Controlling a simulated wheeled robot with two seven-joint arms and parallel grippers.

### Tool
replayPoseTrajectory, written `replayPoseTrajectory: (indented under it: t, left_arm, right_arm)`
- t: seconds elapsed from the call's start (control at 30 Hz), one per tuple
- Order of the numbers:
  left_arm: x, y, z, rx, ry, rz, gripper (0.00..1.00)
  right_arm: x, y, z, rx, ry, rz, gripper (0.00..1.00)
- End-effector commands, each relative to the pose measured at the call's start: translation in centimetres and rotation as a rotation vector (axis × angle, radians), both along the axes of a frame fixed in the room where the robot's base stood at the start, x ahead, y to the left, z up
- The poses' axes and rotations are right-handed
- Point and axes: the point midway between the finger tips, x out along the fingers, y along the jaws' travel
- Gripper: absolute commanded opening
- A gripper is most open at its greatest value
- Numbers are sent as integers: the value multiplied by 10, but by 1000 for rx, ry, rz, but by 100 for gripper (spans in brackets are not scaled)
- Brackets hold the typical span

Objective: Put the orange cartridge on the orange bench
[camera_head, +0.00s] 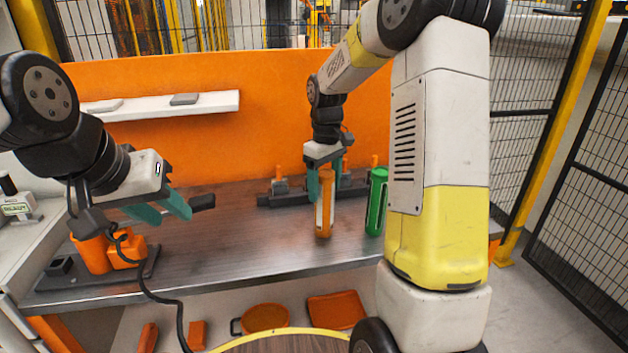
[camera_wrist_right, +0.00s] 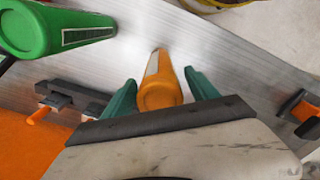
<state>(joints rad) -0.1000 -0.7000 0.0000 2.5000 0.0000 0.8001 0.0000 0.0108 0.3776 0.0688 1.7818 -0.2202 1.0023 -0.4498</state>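The orange cartridge (camera_head: 325,213) stands upright on the grey metal top (camera_head: 235,245) of a bench with an orange back panel (camera_head: 240,130). My right gripper (camera_head: 326,178) is above it, pointing down, with its teal fingers on either side of the cartridge's upper part. In the right wrist view the cartridge (camera_wrist_right: 160,88) lies between the two fingers, with narrow gaps showing beside it, so the gripper looks open. My left gripper (camera_head: 160,211) is open and empty over the left part of the bench, above orange parts.
A green cartridge (camera_head: 376,203) stands close to the right of the orange one. A dark rail with clamps (camera_head: 281,190) runs behind both. An orange fixture on a dark base (camera_head: 95,275) with a black cable stands at left. The middle-left metal top is clear.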

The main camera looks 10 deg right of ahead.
Motion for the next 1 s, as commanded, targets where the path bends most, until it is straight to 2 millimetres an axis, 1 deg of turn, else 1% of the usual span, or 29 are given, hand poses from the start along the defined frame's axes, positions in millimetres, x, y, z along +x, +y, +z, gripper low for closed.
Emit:
replayPoseTrajectory:
  t: [0.17, 0.27, 0.37, 0.6, 0.7, 0.8, 0.9, 0.97, 1.0]
  left_arm:
    - [0, 0, 0, 0, 0, 0, 36]
    - [0, 0, 0, 0, 0, 0, 36]
    - [0, 0, 0, 0, 0, 0, 36]
    - [0, 0, 0, 0, 0, 0, 36]
    - [0, 0, 0, 0, 0, 0, 36]
    - [0, 0, 0, 0, 0, 0, 36]
    - [0, 0, 0, 0, 0, 0, 36]
    - [0, 0, 0, 0, 0, 0, 36]
    - [0, 0, 0, 0, 0, 0, 36]
  right_arm:
    - [0, 0, 3, 0, -1, 0, 68]
    - [1, 0, 14, 1, -4, -1, 68]
    - [1, 0, 32, 1, -5, -1, 68]
    - [1, 1, 84, 1, -4, 0, 68]
    - [1, 1, 102, 1, -4, 1, 68]
    - [1, 0, 114, 0, -2, 1, 68]
    - [-1, 0, 121, 1, -3, -1, 68]
    - [-5, 1, 126, 3, -13, -9, 68]
    - [-11, 1, 131, 6, -24, -20, 68]
